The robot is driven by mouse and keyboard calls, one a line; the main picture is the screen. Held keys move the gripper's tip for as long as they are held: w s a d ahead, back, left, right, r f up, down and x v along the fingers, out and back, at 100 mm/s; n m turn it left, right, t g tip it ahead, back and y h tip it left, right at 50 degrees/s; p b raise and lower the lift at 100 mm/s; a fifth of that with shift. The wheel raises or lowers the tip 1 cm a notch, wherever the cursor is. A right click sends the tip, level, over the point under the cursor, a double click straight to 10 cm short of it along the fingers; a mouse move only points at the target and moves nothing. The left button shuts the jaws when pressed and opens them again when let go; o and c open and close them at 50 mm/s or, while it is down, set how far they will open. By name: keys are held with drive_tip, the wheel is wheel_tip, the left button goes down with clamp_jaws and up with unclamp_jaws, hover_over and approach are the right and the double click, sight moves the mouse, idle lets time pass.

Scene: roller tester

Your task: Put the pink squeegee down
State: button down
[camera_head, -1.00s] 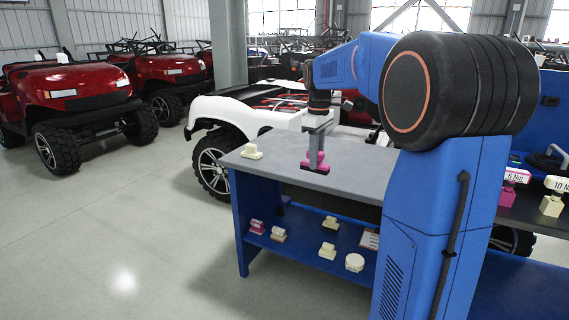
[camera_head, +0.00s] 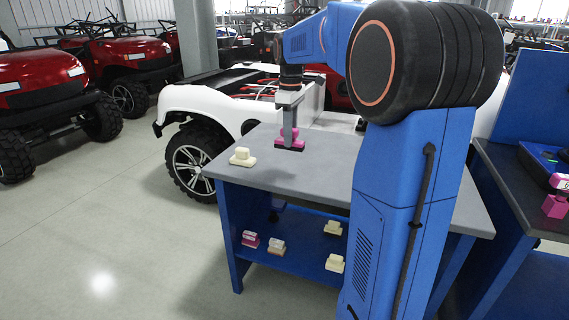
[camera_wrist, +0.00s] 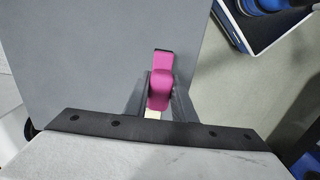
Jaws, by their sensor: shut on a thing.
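The pink squeegee (camera_head: 290,142) is at the grey top of the blue workbench (camera_head: 330,165), near its far left part. It has a pink body and a dark lower edge. My gripper (camera_head: 290,132) points down from above and is shut on it. In the wrist view the pink squeegee (camera_wrist: 160,90) sits between the two fingers of my gripper (camera_wrist: 159,95), over the grey surface. I cannot tell whether its lower edge touches the bench top.
A cream block-like item (camera_head: 242,157) stands on the bench's left corner. Several small items, one a pink-topped piece (camera_head: 250,239), lie on the lower shelf. A white vehicle (camera_head: 215,105) stands close behind.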

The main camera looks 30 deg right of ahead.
drive_tip(key=shift+f, duration=4.3)
drive_tip(key=shift+f, duration=0.1)
drive_tip(key=c, duration=1.5)
unclamp_jaws()
wheel_tip(320, 180, up, 12)
drive_tip(key=shift+s+r, duration=0.1)
drive_tip(key=s+a+f+m+t, duration=0.1)
drive_tip(key=s+a+f, duration=0.4)
drive_tip(key=s, duration=0.5)
drive_tip(key=s+a+f+m+t, duration=0.2)
drive_tip(key=s+a+f+m, duration=0.2)
drive_tip(key=s, duration=0.6)
drive_tip(key=s+a+f+m+t, duration=0.1)
drive_tip(key=s+a+f+m, duration=0.1)
drive_tip(key=s+a+f, duration=0.5)
drive_tip(key=shift+s+m+t, duration=0.3)
drive_tip(key=shift+s+t, duration=0.1)
drive_tip(key=shift+s, duration=1.15)
